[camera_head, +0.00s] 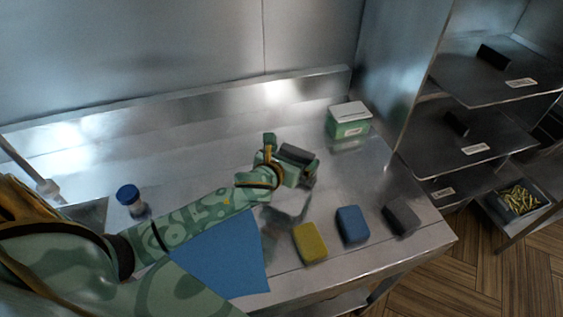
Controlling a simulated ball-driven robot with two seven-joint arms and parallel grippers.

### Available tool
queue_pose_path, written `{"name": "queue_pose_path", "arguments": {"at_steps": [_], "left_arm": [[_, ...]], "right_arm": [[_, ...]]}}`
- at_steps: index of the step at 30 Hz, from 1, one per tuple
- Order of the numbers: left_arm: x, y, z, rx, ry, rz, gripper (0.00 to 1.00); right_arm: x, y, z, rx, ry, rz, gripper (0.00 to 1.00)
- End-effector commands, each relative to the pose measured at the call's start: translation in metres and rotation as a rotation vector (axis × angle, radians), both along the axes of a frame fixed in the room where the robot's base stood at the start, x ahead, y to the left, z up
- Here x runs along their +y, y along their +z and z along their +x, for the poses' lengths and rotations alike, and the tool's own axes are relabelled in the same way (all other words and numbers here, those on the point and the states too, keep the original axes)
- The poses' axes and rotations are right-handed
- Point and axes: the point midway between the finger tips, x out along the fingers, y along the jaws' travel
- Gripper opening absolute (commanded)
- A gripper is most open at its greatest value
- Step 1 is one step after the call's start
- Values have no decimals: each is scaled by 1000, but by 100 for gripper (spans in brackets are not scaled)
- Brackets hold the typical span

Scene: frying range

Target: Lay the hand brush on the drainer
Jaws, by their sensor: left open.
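My left gripper (308,174) is open above the middle of the steel counter (350,185), with its arm reaching in from the left. I cannot make out a hand brush for certain, and no drainer is recognisable. The area under my left forearm and gripper is partly hidden. My right gripper is not in view.
A yellow block (310,244), a blue block (352,225) and a dark grey block (401,218) lie along the front edge. A green box with a white lid (349,120) stands at the back right. A blue-capped jar (130,199) and blue sheet (228,262) are left. Shelves (490,75) stand right.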

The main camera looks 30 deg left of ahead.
Motion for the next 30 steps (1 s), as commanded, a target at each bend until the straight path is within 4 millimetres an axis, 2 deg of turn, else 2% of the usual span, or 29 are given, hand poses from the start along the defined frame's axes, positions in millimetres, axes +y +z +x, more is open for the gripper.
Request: {"name": "queue_pose_path", "arguments": {"at_steps": [1,6,12,25,28,30], "left_arm": [[-1,8,-13,0,-3,3,100],[-2,24,-50,0,-2,2,100],[-4,35,-77,0,0,1,100],[-4,39,-83,-1,1,0,100],[-4,54,-83,-6,1,1,100],[-4,73,-83,-11,0,0,100]], "right_arm": [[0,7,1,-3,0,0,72],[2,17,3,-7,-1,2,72],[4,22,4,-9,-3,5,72],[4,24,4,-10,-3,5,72],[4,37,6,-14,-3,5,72],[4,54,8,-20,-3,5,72]]}}
